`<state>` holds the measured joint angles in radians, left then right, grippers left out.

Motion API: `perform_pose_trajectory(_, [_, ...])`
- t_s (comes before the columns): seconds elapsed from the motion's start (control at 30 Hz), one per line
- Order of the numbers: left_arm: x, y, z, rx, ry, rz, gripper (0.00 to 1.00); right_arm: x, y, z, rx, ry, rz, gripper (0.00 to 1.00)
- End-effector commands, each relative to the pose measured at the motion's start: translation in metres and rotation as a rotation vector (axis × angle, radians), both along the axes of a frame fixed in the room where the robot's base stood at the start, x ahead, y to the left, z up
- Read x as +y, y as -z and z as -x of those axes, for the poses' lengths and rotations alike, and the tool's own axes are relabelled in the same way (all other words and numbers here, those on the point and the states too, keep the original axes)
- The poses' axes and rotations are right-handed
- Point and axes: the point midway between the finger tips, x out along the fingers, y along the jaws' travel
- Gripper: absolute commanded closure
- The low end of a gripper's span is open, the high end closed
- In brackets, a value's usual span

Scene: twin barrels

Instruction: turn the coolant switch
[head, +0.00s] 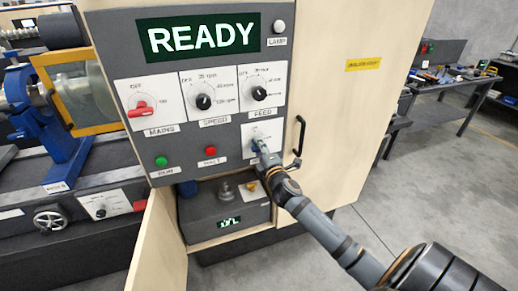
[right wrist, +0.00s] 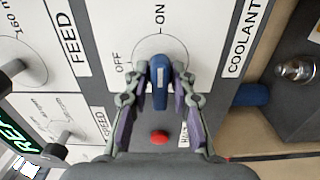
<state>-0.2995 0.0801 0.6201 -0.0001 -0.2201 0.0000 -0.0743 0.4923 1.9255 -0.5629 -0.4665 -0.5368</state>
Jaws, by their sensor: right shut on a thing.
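The coolant switch is a blue knob (right wrist: 160,82) on a white plate marked OFF and ON, with a COOLANT label (right wrist: 244,38) beside it in the right wrist view. Its long axis lines up with the ON mark, and a pale stripe runs along it. In the head view the switch plate (head: 248,131) is at the panel's lower right, and the knob is mostly hidden. My right gripper (head: 261,147) is at this plate; in the right wrist view its fingers (right wrist: 160,75) are shut on the knob from both sides. My left gripper is not in view.
The grey panel has a READY display (head: 203,37), a red mains switch (head: 141,109), speed knob (head: 203,101) and feed knob (head: 260,94). A red button (head: 210,150) is left of the coolant plate. A black door handle (head: 299,136) stands close to its right. An open cabinet door (head: 160,240) is below.

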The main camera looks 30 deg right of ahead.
Motion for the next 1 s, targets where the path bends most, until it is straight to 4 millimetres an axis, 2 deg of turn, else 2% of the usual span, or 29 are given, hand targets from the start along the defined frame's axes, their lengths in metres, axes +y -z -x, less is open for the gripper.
perform_pose_trajectory(0.33, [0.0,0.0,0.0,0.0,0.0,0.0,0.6,0.0,0.001,0.0,0.001,0.001,-0.003,1.0])
perform_pose_trajectory(0.37, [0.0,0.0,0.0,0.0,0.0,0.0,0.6,0.0,0.001,0.0,0.001,0.001,-0.003,0.72])
perform_pose_trajectory(0.43, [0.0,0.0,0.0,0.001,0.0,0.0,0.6,0.0,0.001,0.0,0.001,0.001,-0.002,0.62])
perform_pose_trajectory(0.77, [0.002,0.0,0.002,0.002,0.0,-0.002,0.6,0.0,0.0,0.003,0.001,0.0,0.0,0.62])
perform_pose_trajectory(0.87, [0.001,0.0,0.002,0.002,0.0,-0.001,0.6,0.003,0.001,0.016,0.004,-0.001,0.002,0.62])
perform_pose_trajectory(1.0, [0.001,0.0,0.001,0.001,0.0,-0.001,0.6,0.011,0.002,0.048,0.007,-0.002,0.004,0.62])
